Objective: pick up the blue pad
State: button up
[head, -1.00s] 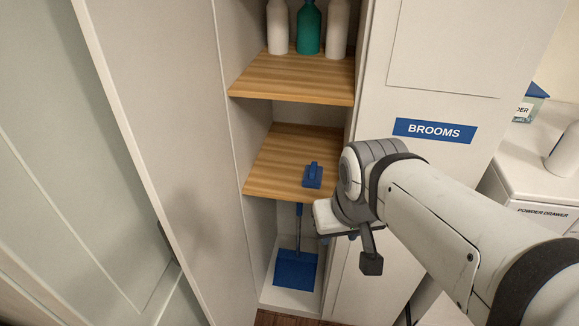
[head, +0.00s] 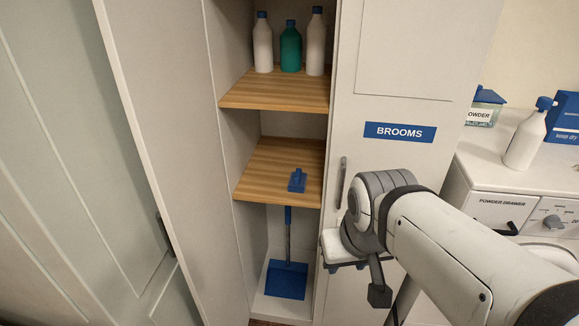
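The blue pad (head: 297,181) is a small blue block with a raised grip on top. It lies on the bare wooden middle shelf (head: 266,172) of the open cupboard, near the shelf's front right. My gripper (head: 360,278) is at the end of my arm, to the right of the pad and lower in the picture, in front of the door marked BROOMS. It is apart from the pad. The wrist hides most of the gripper, so I cannot tell whether its fingers are open or shut.
The upper shelf (head: 272,92) holds two white bottles and a teal bottle (head: 290,50). A blue dustpan (head: 287,279) with an upright handle stands at the bottom. The BROOMS door (head: 385,100) has a vertical handle. A washing machine (head: 515,180) stands at right.

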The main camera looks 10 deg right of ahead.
aim_at(298, 181)
jog(key=i, duration=0.9)
jog(key=u, duration=0.05)
